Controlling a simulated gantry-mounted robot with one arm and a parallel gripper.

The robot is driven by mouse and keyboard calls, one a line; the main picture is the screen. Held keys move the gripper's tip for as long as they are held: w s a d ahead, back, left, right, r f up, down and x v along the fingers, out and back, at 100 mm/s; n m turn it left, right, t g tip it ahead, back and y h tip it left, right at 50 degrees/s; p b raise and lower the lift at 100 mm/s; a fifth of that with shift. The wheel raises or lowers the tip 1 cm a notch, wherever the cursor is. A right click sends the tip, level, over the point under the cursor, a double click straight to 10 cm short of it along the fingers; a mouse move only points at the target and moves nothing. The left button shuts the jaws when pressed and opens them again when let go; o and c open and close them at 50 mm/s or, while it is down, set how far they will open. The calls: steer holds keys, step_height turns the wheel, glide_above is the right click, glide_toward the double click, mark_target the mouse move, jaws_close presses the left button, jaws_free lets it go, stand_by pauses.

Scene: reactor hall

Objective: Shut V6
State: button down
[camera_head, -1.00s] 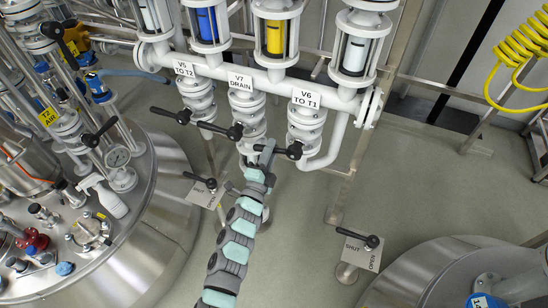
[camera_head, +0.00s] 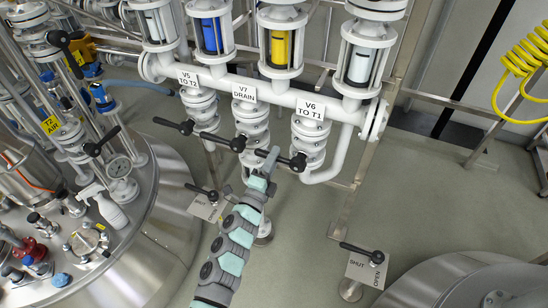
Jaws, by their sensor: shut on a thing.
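The V6 valve (camera_head: 308,135) is a white flanged body under the label V6 TO T1 (camera_head: 311,108). Its black lever (camera_head: 287,159) runs left from a round hub (camera_head: 298,162) at the front of the valve. My gripper (camera_head: 270,160) comes up from below on the segmented grey and teal arm. The lever lies across the pipe, roughly parallel to the V5 and V7 levers.
The V7 lever (camera_head: 220,140) and V5 lever (camera_head: 172,125) are close by on the left. Two floor stands carry levers: one lower right with a SHUT/OPEN plate (camera_head: 366,270), one lower left (camera_head: 207,207). A steel vessel (camera_head: 120,240) fills the left.

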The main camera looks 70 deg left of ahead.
steer(key=c, duration=1.6)
jaws_free()
steer(key=shift+r, duration=0.25)
steer(key=o, duration=0.3)
steer(key=shift+f, duration=0.15)
steer(key=p+v, duration=0.2)
steer(key=v, duration=0.8)
steer(key=shift+s+d+f, duration=0.15)
steer(key=shift+s+d, duration=0.1)
steer(key=shift+d, duration=0.05)
